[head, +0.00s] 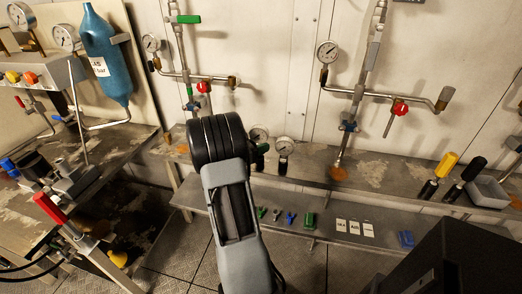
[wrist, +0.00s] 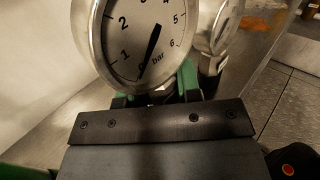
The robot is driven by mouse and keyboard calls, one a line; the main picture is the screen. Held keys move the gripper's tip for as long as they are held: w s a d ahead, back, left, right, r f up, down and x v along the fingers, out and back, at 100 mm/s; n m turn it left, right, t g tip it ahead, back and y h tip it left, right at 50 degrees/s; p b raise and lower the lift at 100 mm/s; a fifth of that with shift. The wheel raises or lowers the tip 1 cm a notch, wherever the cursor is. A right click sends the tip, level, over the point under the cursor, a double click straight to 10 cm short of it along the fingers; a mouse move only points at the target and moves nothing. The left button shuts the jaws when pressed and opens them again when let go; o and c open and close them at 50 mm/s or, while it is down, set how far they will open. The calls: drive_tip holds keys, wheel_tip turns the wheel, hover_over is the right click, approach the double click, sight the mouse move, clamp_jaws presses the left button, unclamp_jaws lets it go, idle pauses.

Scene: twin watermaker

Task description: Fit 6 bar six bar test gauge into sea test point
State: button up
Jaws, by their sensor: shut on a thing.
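The six bar gauge (wrist: 140,40) fills the top of the wrist view, its white dial marked up to 6 bar and its needle low, near zero. My gripper (wrist: 155,98) is shut on it below the dial; green and black parts show there. In the head view my gripper (head: 259,154) is mostly hidden behind my arm, at the bench by the wall, with the gauge (head: 259,133) just above it. Whether the gauge still rests on the bench is unclear. Two wall pipe runs have branch ends, left (head: 234,82) and right (head: 445,98); I cannot tell which is the sea test point.
A second gauge (head: 284,147) stands close to the right of the held one; it also shows in the wrist view (wrist: 226,25). Black- and yellow-handled tools and a grey tray (head: 488,191) are at right. A lower shelf (head: 330,225) holds small clips and cards.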

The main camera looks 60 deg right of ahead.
sight(262, 135)
drive_tip(key=a+r, duration=0.4)
drive_tip(key=r, duration=0.1)
drive_tip(key=shift+w+a+r+p, duration=0.1)
drive_tip(key=shift+a+r+p, duration=0.25)
drive_tip(key=shift+p, duration=0.05)
drive_tip(key=a+r, duration=0.4)
drive_tip(key=a, duration=0.5)
drive_tip(key=shift+p, duration=0.3)
drive_tip(key=shift+a, duration=0.1)
drive_tip(key=o, duration=0.4)
drive_tip(key=shift+c, duration=1.3)
wheel_tip(262, 135, up, 22)
drive_tip(key=p, duration=2.2)
drive_tip(key=w+d+p, duration=0.3)
drive_tip(key=w+d, duration=0.7)
drive_tip(key=d, duration=0.4)
drive_tip(key=shift+w+d, duration=0.15)
drive_tip(key=shift+d, duration=0.1)
